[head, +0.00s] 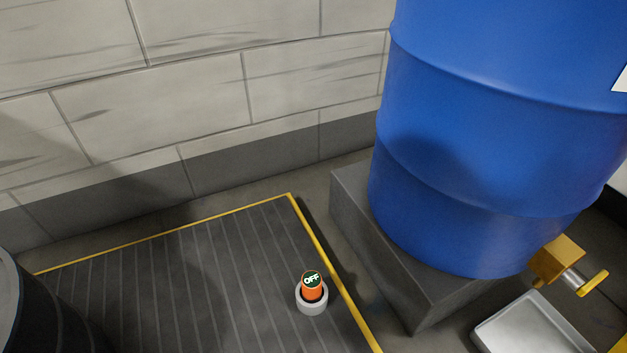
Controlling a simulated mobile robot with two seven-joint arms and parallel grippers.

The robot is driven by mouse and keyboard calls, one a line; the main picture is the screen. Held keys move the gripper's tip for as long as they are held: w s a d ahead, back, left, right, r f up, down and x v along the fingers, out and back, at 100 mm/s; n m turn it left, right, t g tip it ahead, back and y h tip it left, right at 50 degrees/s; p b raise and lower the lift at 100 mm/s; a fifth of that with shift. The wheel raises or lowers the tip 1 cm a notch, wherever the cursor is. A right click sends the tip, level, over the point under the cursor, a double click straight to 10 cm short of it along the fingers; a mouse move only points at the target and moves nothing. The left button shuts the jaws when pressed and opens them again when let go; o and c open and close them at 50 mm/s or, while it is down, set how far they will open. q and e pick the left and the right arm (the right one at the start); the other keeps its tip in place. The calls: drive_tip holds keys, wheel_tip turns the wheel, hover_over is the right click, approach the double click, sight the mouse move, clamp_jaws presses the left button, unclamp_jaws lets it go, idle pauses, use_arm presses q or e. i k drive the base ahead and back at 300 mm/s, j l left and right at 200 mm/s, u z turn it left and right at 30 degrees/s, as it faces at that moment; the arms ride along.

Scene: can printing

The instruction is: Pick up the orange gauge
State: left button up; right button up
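The orange gauge (312,291) stands in the lower middle of the head view. It has an orange body and a dark green top face marked "OFF". It sits in a light grey round holder (312,307) on a dark ribbed mat, near the mat's right yellow edge. Neither of my grippers shows in this view.
The ribbed mat (205,270) has yellow edging and is otherwise clear around the gauge. A blue drum (480,130) stands on a grey block (375,250) at right, with a brass tap (556,260) above a metal tray (535,330). A block wall (160,110) is behind.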

sight(312, 280)
drive_tip(key=i+j+z, duration=0.45)
drive_tip(key=j, duration=0.15)
drive_tip(key=i+j+z, duration=0.1)
drive_tip(key=j+z, duration=0.15)
drive_tip(key=i+j+z, duration=0.2)
drive_tip(key=j, duration=0.25)
drive_tip(key=j+z, duration=0.25)
drive_tip(key=j, duration=0.15)
